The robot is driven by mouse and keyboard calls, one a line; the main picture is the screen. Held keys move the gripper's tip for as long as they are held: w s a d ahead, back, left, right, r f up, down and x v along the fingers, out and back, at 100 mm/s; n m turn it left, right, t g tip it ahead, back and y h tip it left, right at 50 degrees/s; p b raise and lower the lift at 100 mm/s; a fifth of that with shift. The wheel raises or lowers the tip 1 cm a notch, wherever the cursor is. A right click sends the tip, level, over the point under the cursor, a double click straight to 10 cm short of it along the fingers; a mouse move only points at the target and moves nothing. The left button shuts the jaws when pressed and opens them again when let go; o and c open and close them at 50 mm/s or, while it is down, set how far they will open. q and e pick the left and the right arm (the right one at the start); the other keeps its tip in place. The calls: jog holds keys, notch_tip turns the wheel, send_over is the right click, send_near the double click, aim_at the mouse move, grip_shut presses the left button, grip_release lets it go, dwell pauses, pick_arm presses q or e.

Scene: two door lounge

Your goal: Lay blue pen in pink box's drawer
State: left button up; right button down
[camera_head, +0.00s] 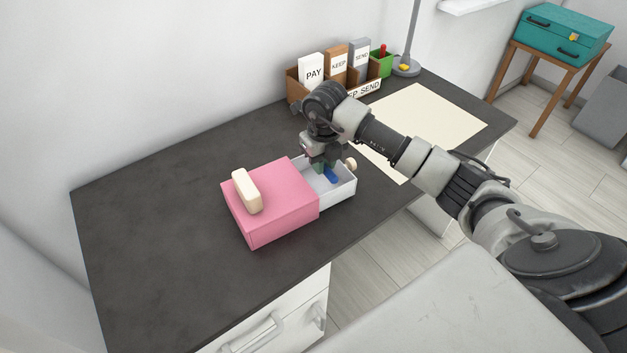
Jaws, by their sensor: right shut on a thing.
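The pink box (272,205) sits on the dark desk with its white drawer (345,190) pulled out to the right. A round cream knob (351,164) is on the drawer's front. My right gripper (326,168) points down over the open drawer and is shut on the blue pen (333,176). Part of the pen shows inside the drawer's outline; the rest is hidden by the gripper. I cannot tell whether the pen touches the drawer floor. My left gripper is not in view.
A cream block (246,191) lies on top of the pink box. Behind the gripper stand a brown organiser (293,88) with PAY, KEEP and SEND labels, a green cup (381,66) and a lamp (406,67). A cream mat (437,112) lies at right. The desk's left side (150,210) is clear.

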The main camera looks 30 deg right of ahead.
aim_at(322, 184)
jog(key=shift+f, duration=0.5)
jog(key=shift+a+f, duration=0.1)
jog(key=shift+f, duration=1.85)
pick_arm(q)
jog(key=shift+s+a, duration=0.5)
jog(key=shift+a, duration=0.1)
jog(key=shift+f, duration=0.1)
pick_arm(e)
jog(key=c, duration=1)
grip_release()
jog(key=shift+f, duration=0.1)
